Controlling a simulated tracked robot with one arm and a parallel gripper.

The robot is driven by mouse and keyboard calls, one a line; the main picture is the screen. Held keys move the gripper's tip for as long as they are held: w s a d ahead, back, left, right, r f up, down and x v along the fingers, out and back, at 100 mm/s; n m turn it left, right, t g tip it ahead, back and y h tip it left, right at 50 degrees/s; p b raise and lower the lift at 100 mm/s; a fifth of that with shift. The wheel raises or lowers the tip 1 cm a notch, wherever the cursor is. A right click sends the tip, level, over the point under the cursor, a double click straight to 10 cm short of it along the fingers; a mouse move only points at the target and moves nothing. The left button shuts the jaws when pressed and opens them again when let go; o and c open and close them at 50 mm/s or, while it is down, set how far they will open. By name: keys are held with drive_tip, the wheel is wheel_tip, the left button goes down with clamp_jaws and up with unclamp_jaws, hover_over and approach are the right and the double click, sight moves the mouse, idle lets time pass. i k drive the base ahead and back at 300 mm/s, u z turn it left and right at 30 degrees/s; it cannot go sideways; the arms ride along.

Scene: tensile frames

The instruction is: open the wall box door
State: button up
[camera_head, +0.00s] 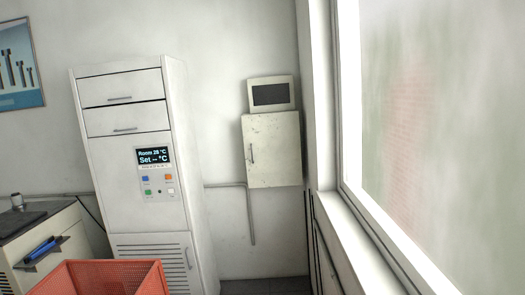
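The wall box is a cream-white cabinet mounted on the back wall near the corner, right of centre. Its door (275,150) looks closed and has a dark vertical handle (251,153) on its left side. A small unit with a dark panel (271,94) sits directly above the box. My gripper does not show in this view, so its state and distance from the door cannot be seen.
A tall white cabinet with a display (154,155) stands left of the box. A red-orange crate (160,280) is at the lower left, by a counter (75,240). A window with a sill (355,245) lines the right. Some floor (265,287) shows below the box.

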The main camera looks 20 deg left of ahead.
sight(272, 141)
drive_tip(key=z, duration=0.2)
drive_tip(key=i, duration=0.2)
drive_tip(key=u, duration=0.95)
drive_tip(key=i, duration=3.55)
drive_tip(key=z, duration=0.05)
